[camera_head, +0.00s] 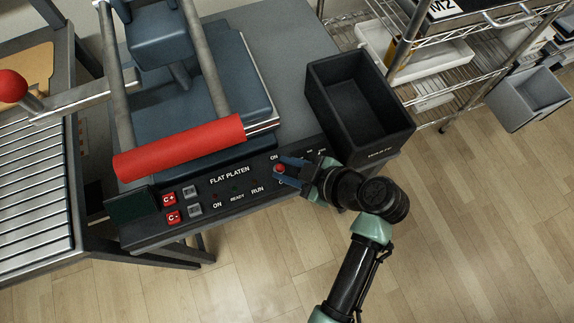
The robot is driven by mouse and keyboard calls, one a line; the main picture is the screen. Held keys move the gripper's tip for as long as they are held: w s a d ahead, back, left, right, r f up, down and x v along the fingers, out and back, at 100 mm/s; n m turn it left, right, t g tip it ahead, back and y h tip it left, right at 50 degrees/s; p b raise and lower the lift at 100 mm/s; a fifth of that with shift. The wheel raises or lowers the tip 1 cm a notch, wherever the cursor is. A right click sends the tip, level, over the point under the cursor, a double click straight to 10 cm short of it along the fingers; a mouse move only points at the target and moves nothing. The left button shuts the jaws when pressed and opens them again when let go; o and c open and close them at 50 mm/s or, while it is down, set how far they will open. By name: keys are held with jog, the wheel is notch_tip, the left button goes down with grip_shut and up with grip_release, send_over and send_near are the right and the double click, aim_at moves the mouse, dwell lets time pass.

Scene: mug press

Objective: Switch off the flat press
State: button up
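The flat press (190,100) is a blue machine with a red bar handle (180,146) across its front. Its dark sloping control panel (235,195) reads "FLAT PLATEN", with ON, READY and RUN labels. A small red knob (279,168) is at the panel's right part, below an "ON" label; the label under it is partly hidden by a finger. My gripper (280,169) comes in from the right with its two blue fingers apart, one on each side of the knob. I cannot tell whether either finger touches it.
A black bin (360,105) stands just behind my gripper at the table's right end. Red C+ (170,199) and C- (174,217) buttons and a dark display (132,205) are on the panel's left. A wire rack (450,60) is at the back right. Floor in front is clear.

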jog(key=shift+o, duration=1.4)
jog(key=shift+s, duration=0.1)
jog(key=p+v, duration=0.1)
jog(key=v, duration=1.2)
